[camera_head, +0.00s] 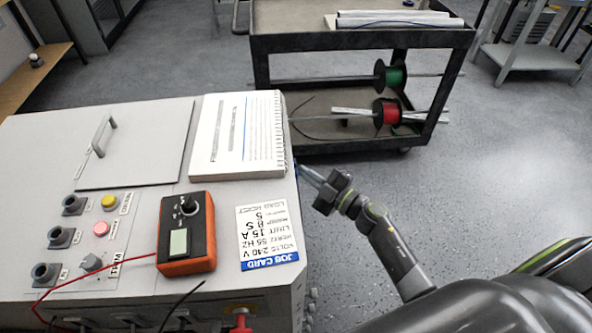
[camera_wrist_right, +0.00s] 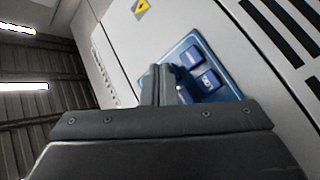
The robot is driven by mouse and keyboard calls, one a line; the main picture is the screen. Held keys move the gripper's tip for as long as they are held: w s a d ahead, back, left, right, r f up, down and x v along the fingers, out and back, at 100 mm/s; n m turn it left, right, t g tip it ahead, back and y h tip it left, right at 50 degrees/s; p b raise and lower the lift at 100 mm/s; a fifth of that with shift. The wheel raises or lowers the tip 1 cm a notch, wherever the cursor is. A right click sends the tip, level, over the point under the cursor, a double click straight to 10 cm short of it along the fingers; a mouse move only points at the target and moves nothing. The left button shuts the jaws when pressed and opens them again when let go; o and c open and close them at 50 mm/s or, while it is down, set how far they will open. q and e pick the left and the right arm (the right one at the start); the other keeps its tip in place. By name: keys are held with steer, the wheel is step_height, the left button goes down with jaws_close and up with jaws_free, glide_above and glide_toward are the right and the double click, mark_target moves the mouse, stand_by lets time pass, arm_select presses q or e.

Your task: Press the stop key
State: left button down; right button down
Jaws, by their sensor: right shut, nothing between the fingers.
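A blue keypad (camera_wrist_right: 214,75) with blue keys is mounted on the cabinet's grey side face in the right wrist view. One key (camera_wrist_right: 191,56) and another (camera_wrist_right: 208,80) carry pale lettering too small to read, so I cannot tell which is the stop key. My right gripper (camera_wrist_right: 166,84) is shut and empty, its fingertips in front of the keypad's left part, hiding some of it. Contact cannot be told. In the head view the right gripper (camera_head: 308,174) is at the cabinet's right side, and the keypad is mostly hidden there. My left gripper is out of view.
The cabinet top (camera_head: 60,150) holds a white notebook (camera_head: 232,140), an orange meter (camera_head: 187,235), a job card (camera_head: 266,235), and a yellow button (camera_head: 109,202) and pink button (camera_head: 101,228). A dark cart (camera_head: 360,42) with spools stands behind.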

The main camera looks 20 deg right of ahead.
stand_by(0.5)
steer(key=shift+s+d, duration=0.15)
steer(key=shift+d, duration=0.5)
steer(key=d, duration=0.2)
steer(key=s+d+b, duration=0.1)
steer(key=d, duration=0.2)
steer(key=shift+s, duration=0.15)
stand_by(1.0)
